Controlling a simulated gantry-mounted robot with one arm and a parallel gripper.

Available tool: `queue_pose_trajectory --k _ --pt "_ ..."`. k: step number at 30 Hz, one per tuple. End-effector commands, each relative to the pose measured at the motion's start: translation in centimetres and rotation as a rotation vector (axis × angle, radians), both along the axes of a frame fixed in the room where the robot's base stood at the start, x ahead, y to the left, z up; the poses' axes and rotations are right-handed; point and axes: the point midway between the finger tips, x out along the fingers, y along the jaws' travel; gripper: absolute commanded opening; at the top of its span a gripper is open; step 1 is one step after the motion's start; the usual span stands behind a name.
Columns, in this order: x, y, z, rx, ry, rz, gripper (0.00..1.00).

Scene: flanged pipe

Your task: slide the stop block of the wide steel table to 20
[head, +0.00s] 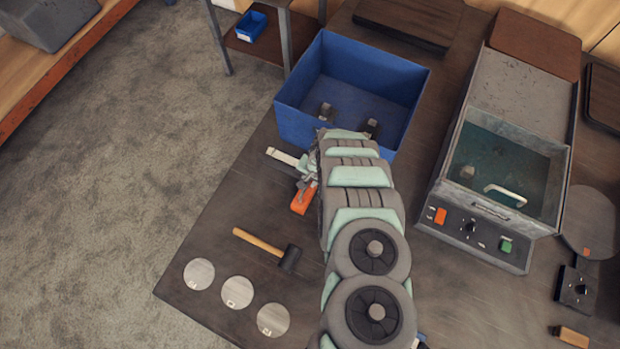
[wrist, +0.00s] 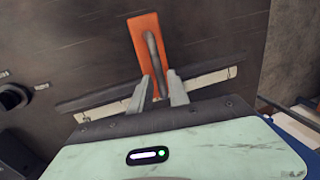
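The orange stop block (wrist: 141,28) with a raised grey handle (wrist: 154,52) sits on a dark rail with a pale scale strip (wrist: 207,90) on the wide steel table (head: 215,225). In the head view, the block (head: 303,201) shows beside my arm, and part of the pale strip (head: 283,156) is visible to its upper left. My gripper (wrist: 159,75) is low over the rail with its fingers on either side of the handle's near end. A small gap seems to show between fingers and handle, so it looks open. The scale's numbers are too small to read.
A blue bin (head: 302,125) with small grey parts stands behind the block. A mallet (head: 268,247) and three pale discs (head: 237,292) lie at the front left. A grey tank machine (head: 500,165) stands on the right. My arm hides the table's middle.

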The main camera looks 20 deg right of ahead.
Motion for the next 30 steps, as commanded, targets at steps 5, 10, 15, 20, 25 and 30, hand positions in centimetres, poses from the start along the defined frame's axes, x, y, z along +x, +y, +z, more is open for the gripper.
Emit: queue_pose_trajectory --k 5,10,15,20,25,30 --pt "0.0 0.0 0.0 0.0 0.0 0.0 0.34" --pt "0.0 0.0 0.0 0.001 0.001 0.0 0.34" --pt "0.0 0.0 0.5 0.002 0.001 0.0 0.34" --pt "-0.1 -0.4 2.1 0.0 -0.001 -0.001 0.34" --pt "-0.5 -0.8 4.8 0.001 -0.001 -0.001 0.34" --pt "-1.0 -1.4 8.1 -0.001 0.0 -0.001 0.34"
